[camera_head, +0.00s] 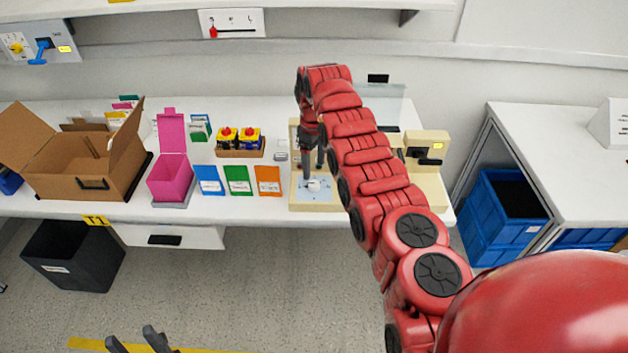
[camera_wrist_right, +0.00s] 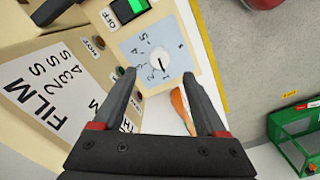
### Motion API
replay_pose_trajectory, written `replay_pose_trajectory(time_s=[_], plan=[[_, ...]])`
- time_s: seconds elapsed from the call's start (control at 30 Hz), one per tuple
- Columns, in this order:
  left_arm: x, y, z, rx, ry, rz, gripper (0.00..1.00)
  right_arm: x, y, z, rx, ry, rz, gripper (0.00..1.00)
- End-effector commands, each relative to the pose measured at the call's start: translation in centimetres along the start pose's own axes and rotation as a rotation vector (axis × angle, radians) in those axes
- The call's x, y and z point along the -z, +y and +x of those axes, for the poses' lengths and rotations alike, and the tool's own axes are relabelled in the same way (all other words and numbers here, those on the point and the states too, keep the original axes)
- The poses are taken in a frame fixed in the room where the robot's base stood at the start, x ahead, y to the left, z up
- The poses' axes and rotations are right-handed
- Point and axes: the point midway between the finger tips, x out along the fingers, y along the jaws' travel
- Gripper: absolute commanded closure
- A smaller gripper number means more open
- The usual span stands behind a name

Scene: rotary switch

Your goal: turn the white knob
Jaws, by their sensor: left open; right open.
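The white knob (camera_head: 314,184) sits on a light blue dial plate on a cream-coloured unit (camera_head: 328,205) on the bench. In the right wrist view the knob (camera_wrist_right: 158,63) is round with a dark pointer line, and numbers run around part of it. My right gripper (camera_head: 313,170) points down over the dial. In the wrist view its open fingers (camera_wrist_right: 160,78) lie to either side of the knob in the picture; I see no contact. My left gripper (camera_head: 136,341) is open and empty at the bottom left, over the floor, far from the knob.
A green-lit switch (camera_wrist_right: 130,8) and a FILM label (camera_wrist_right: 45,95) are beside the dial. Blue, green and orange cards (camera_head: 238,180), a pink box (camera_head: 171,175) and a cardboard box (camera_head: 85,165) stand left on the bench. The floor before the bench is mostly clear.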

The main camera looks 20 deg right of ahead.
Motion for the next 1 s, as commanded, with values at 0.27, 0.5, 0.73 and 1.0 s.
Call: replay_pose_trajectory(time_s=[0.27, 0.5, 0.73, 1.0], plan=[[0.0, 0.0, -0.1, 0.000, 0.000, 0.000, 0.50, 0.0, -0.1, 5.9, 0.000, -0.002, -0.001, 0.26], [-0.1, 0.0, -0.2, 0.000, 0.000, 0.000, 0.50, 0.0, 0.0, 6.7, 0.000, -0.001, -0.001, 0.26], [-0.1, 0.0, -0.2, 0.000, 0.000, 0.000, 0.50, 0.0, 0.0, 6.6, -0.001, -0.001, -0.001, 0.45], [0.0, 0.0, -0.2, 0.000, 0.000, 0.000, 0.50, 0.0, 0.0, 6.6, -0.001, -0.001, -0.001, 0.94]])
